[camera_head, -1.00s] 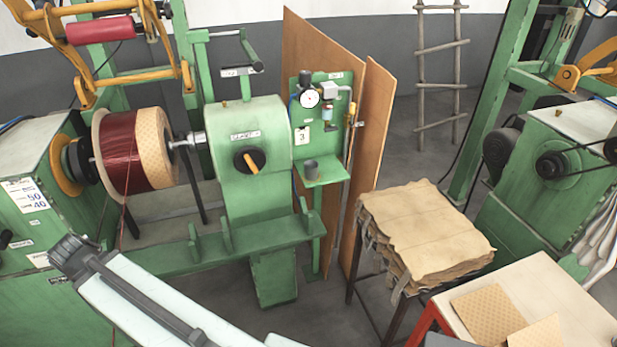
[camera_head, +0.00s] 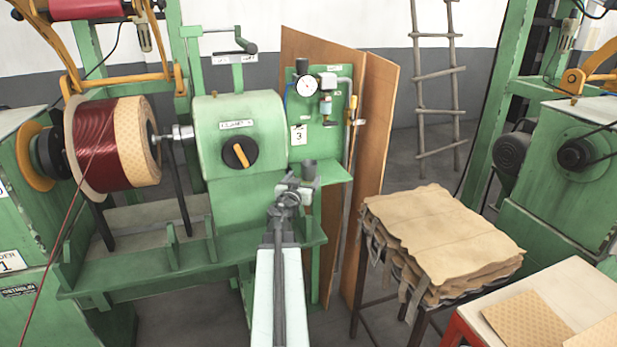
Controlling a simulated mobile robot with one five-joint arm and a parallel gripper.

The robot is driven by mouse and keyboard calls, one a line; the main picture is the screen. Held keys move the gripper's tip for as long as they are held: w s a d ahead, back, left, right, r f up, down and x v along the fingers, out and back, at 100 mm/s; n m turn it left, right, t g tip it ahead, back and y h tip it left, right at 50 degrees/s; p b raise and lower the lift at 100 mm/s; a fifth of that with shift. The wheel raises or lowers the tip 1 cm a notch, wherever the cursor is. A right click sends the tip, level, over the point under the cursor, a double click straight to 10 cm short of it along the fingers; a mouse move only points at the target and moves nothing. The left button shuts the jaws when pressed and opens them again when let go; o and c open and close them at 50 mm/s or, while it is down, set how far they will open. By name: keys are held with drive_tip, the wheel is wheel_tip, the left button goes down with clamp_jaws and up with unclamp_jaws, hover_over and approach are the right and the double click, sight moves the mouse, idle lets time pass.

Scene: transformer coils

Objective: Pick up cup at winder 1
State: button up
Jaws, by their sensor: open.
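A small dark grey cup (camera_head: 309,170) stands upright on the green shelf (camera_head: 335,173) of the panel beside the winder's headstock. My gripper (camera_head: 297,184) is at the end of my outstretched arm, just in front of the cup in the picture and slightly to its left. It is open. It hides part of the cup's lower left side. I cannot tell whether the fingers touch the cup or how much of it lies between them.
The green panel (camera_head: 335,100) with a gauge and pipe rises behind the shelf. The green headstock (camera_head: 240,125) with its knob stands close left. A wooden board (camera_head: 375,130) stands behind on the right. A stack of brown sheets (camera_head: 440,230) lies at right.

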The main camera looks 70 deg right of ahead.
sight(307, 172)
drive_tip(key=d, duration=0.7)
drive_tip(key=shift+w+r, duration=0.1)
drive_tip(key=shift+w, duration=0.05)
drive_tip(key=shift+a, duration=0.1)
drive_tip(key=c, duration=1.5)
